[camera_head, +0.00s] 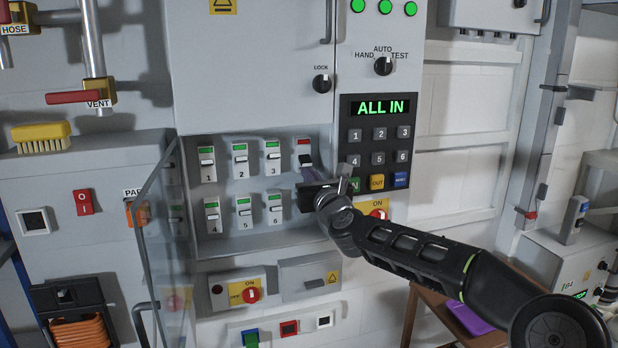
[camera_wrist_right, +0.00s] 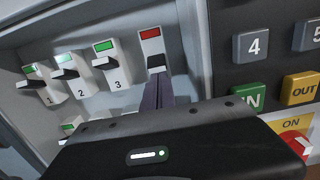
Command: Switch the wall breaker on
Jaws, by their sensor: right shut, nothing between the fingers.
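A wall breaker with a red flag (camera_head: 304,143) sits at the right end of the upper row in the recessed breaker panel. It shows in the right wrist view (camera_wrist_right: 151,35) too, with its pale lever just above my fingertips. My right gripper (camera_head: 309,166) is shut and empty, its fingers pointing up at the lower part of this breaker. In the right wrist view the fingertips (camera_wrist_right: 157,78) are at or just below the lever; I cannot tell whether they touch it. The fingers hide the breaker's lower part and label. My left gripper is not in view.
Several breakers with green flags, such as breaker 3 (camera_head: 273,157), stand left of it. A clear door (camera_head: 165,245) hangs open at the panel's left. A keypad (camera_head: 377,158) with an "ALL IN" display (camera_head: 381,107) is close on the right.

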